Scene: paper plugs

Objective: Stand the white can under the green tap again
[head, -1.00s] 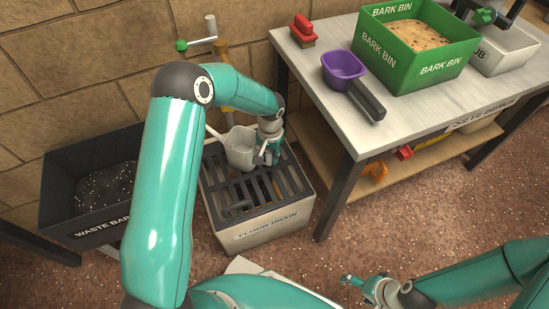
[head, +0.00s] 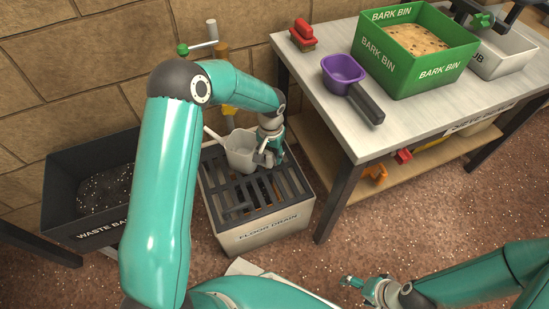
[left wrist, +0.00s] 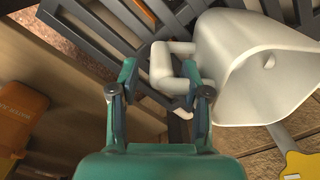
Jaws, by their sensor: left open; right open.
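The white can (head: 240,155) is on the dark grate of the floor drain (head: 265,238), looking upright, with its spout toward the upper left. It also shows in the left wrist view (left wrist: 250,65), its handle (left wrist: 168,75) between my finger tips. My left gripper (head: 270,157) is open at the can's right side; its fingers also show in the left wrist view (left wrist: 160,88). The green tap (head: 183,49) is on a pipe by the wall, above and behind the can. My right gripper (head: 362,287) is open and empty, low over the floor.
A black waste bin (head: 60,200) stands left of the drain. The table (head: 340,130) at right holds a purple scoop (head: 343,70), a red brush (head: 302,36), a green bark bin (head: 418,68) and a pale tub (head: 505,50). Open floor lies front right.

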